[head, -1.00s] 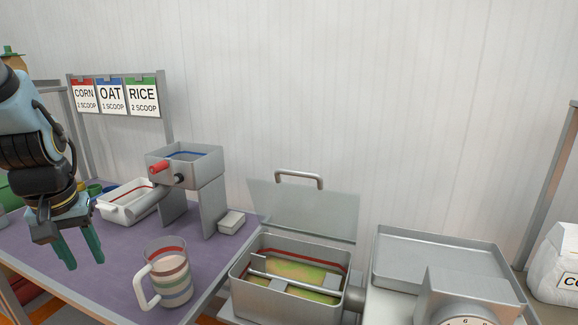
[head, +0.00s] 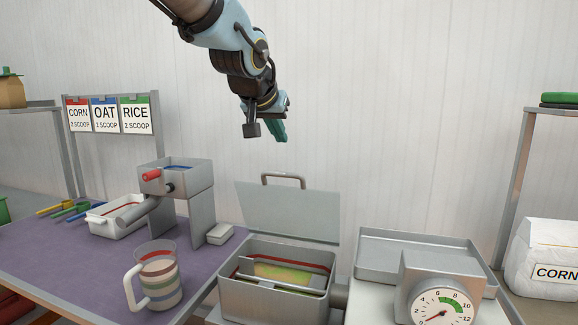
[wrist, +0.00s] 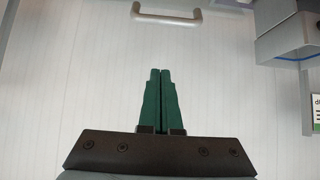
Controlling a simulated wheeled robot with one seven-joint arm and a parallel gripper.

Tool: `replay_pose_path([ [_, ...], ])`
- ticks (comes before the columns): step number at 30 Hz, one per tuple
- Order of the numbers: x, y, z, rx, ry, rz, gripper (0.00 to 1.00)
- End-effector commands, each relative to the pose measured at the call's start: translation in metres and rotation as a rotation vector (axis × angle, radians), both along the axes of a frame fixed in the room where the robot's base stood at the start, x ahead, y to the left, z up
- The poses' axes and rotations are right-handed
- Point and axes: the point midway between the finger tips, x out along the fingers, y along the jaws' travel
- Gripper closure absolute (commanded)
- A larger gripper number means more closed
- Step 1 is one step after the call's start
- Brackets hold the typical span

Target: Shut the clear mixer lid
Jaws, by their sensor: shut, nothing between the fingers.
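The clear mixer lid (head: 290,212) stands raised at the back of the metal mixer box (head: 272,296), tilted back, with a grey bar handle (head: 283,176) on its upper edge. Inside the box are metal bars over a yellow-green and reddish content. My gripper (head: 280,132) is above the lid and its handle, apart from both, with green fingers shut and empty. In the wrist view the shut fingers (wrist: 161,75) point toward the lid handle (wrist: 167,18), which lies beyond the fingertips.
A banded jug (head: 159,278) and a hand-cranked mill (head: 178,185) stand on the purple table at left. A scale (head: 440,305) with a metal tray (head: 425,254) sits right of the mixer. A white corn sack (head: 553,250) is far right.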

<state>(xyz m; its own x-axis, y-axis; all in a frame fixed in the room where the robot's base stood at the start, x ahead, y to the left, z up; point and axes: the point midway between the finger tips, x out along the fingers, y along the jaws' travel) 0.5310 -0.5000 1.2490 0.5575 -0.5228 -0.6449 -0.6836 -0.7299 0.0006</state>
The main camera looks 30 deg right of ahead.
Motion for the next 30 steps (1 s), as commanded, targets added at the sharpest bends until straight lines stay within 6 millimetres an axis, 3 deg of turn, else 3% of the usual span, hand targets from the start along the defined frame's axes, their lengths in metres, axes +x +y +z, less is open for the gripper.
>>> replay_pose_path([
  [15, 0.051, -0.044, -0.058, 0.005, 0.002, 0.004, 1.00],
  [21, 0.031, -0.028, -0.068, 0.004, 0.001, -0.001, 1.00],
  [30, 0.022, -0.021, -0.076, 0.002, 0.000, 0.000, 1.00],
])
